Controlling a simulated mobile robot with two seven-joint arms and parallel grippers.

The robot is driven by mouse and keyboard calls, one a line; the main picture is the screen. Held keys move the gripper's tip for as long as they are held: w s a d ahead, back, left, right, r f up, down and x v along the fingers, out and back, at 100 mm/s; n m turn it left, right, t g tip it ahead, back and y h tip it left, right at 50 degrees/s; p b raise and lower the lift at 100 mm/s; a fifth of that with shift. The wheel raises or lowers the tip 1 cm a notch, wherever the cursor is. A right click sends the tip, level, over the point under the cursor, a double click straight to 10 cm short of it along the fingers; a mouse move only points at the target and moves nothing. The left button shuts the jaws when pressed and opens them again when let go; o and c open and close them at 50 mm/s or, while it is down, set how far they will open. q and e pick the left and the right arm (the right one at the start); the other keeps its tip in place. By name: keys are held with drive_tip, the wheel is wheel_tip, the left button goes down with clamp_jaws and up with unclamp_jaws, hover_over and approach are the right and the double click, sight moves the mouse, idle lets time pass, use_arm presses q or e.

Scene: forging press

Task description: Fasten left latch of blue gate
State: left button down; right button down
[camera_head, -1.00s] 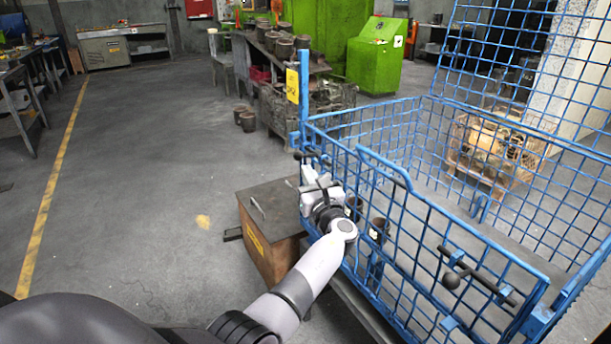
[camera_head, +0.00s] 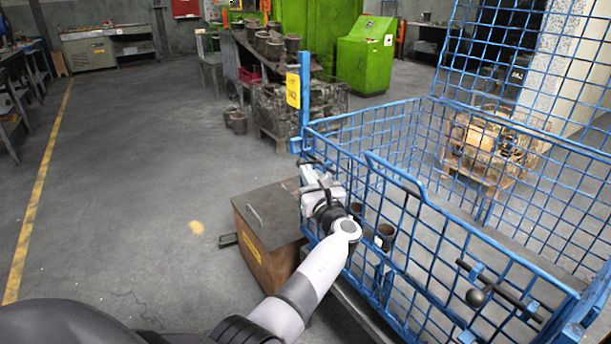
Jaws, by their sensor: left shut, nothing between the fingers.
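The blue gate (camera_head: 412,228) is the front mesh panel of a blue wire cage, with a raised loop handle on its top rail. Its left latch (camera_head: 312,161) is a dark bar near the corner post, partly hidden behind my left gripper. My left gripper (camera_head: 312,180) is shut with nothing in it, at the gate's left end just below the latch. I cannot tell whether it touches the latch. The right latch (camera_head: 500,290), a dark bar with a black ball knob, is on the gate's right part. My right gripper is not in view.
A brown box (camera_head: 270,226) with a grey lid stands left of the gate, close under my left arm. Dark cups (camera_head: 385,236) stand behind the mesh. The blue post with a yellow sign (camera_head: 293,89) rises at the cage corner. Open floor lies to the left.

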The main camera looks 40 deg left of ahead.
sight(298, 167)
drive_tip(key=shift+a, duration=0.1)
use_arm(q)
drive_tip(key=shift+a, duration=0.1)
idle(0.3)
drive_tip(key=a, duration=0.1)
drive_tip(key=w+a+b, duration=0.1)
drive_tip(key=a+b, duration=0.1)
drive_tip(key=a, duration=0.1)
drive_tip(key=shift+w+f, duration=0.1)
drive_tip(key=shift+w, duration=0.25)
drive_tip(key=shift+a+r, duration=0.1)
drive_tip(key=shift+r, duration=0.25)
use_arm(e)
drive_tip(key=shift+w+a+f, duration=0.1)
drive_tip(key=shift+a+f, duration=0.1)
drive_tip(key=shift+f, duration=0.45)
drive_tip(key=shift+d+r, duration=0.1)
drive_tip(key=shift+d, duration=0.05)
